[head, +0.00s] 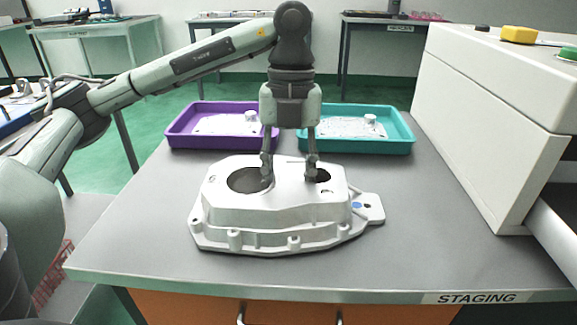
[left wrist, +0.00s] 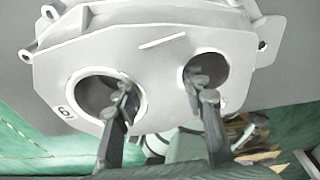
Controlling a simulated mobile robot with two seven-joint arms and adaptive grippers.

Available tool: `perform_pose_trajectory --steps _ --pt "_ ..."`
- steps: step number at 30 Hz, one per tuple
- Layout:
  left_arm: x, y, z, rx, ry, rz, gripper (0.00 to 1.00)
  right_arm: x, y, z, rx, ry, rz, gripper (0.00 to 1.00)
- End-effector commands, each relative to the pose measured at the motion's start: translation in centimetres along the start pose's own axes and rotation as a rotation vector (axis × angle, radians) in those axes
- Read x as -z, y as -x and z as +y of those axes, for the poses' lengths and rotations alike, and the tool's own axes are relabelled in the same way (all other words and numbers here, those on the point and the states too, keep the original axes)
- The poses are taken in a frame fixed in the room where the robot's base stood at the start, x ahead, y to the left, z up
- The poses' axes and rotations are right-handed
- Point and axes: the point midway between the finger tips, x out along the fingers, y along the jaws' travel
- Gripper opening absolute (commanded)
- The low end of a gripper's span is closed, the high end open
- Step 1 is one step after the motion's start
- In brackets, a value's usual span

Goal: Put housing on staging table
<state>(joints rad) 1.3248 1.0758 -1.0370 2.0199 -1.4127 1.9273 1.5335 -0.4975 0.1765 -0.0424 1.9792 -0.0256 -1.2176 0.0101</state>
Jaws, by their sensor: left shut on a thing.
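The white cast housing (head: 270,215) is on or just above the grey staging table (head: 140,215), near its middle; I cannot tell whether it bears on the top. My left gripper (head: 290,175) comes down from above and is shut on the housing, with one finger in each of its two round openings, gripping the wall between them. The left wrist view shows the same housing (left wrist: 160,50) with both fingers of my gripper (left wrist: 165,95) inside the large and the small hole. My right gripper is not in view.
A purple tray (head: 177,137) and a teal tray (head: 400,147) stand behind the housing, each with papers and a small white part. A large white machine (head: 500,110) borders the table's right side. The table's left and front areas are clear.

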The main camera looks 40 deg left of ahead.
Motion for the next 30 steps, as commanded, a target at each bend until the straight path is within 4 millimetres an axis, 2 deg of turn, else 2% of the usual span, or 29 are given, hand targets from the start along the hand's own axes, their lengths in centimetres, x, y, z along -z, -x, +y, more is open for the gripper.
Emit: perform_pose_trajectory --steps 11,12,17,26,30 --pt "0.0 -0.1 -0.1 0.004 -0.001 -0.002 0.0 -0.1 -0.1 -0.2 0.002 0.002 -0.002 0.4" --pt "0.0 -0.3 0.0 0.001 -0.001 0.0 0.42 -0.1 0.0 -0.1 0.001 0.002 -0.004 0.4" --pt "0.0 -0.2 -0.1 0.001 -0.001 0.0 0.62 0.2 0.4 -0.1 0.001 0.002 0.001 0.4" --pt "0.0 -0.1 -0.1 0.002 -0.001 0.0 0.62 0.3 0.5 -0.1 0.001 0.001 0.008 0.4" --pt "0.0 0.8 -0.1 0.003 -0.001 -0.002 0.62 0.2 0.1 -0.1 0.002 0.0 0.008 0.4"
